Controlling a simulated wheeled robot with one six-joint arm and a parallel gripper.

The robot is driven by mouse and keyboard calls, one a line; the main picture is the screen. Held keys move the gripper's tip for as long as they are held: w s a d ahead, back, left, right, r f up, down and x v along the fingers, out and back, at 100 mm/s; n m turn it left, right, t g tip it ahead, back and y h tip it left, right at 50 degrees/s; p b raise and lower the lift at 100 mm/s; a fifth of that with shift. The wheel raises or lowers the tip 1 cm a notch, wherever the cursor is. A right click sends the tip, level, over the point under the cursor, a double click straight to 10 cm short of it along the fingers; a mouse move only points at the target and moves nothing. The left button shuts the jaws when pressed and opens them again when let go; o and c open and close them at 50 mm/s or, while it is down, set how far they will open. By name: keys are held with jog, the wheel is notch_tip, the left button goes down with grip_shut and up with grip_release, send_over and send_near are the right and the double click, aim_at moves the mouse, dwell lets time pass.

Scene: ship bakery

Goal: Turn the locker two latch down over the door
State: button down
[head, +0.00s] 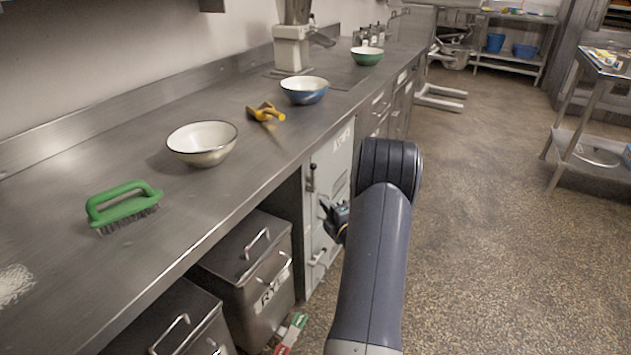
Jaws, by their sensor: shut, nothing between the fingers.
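A pale grey-green locker front (327,172) stands under the counter, just left of my arm. A small dark latch (311,178) with a rounded top end stands roughly upright at the door's left edge. Which locker number this is cannot be read. My gripper (324,206) is shut and empty, in front of the locker and a little below and right of the latch in the picture. I cannot tell whether it touches the door. A pale handle (317,257) shows lower on the front.
Lidded metal bins, one marked RYE (272,290), stand under the counter left of the locker. The steel counter (220,200) overhangs them, with bowls, a green brush (124,207) and a yellow tool (265,112) on top. The floor (490,230) to the right is clear.

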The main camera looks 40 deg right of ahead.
jog(key=p, duration=0.1)
send_near(314, 184)
jog(key=w+a+r, duration=0.3)
jog(key=w+r, duration=0.1)
jog(key=w, duration=0.1)
jog(key=shift+w+d+f, duration=0.1)
jog(key=shift+w+d, duration=0.35)
jog(key=shift+d, duration=0.35)
jog(key=shift+w+d+f, duration=0.1)
jog(key=shift+w+d, duration=0.35)
jog(key=shift+d, duration=0.35)
jog(key=shift+r+p, duration=0.1)
jog(key=shift+p, duration=0.2)
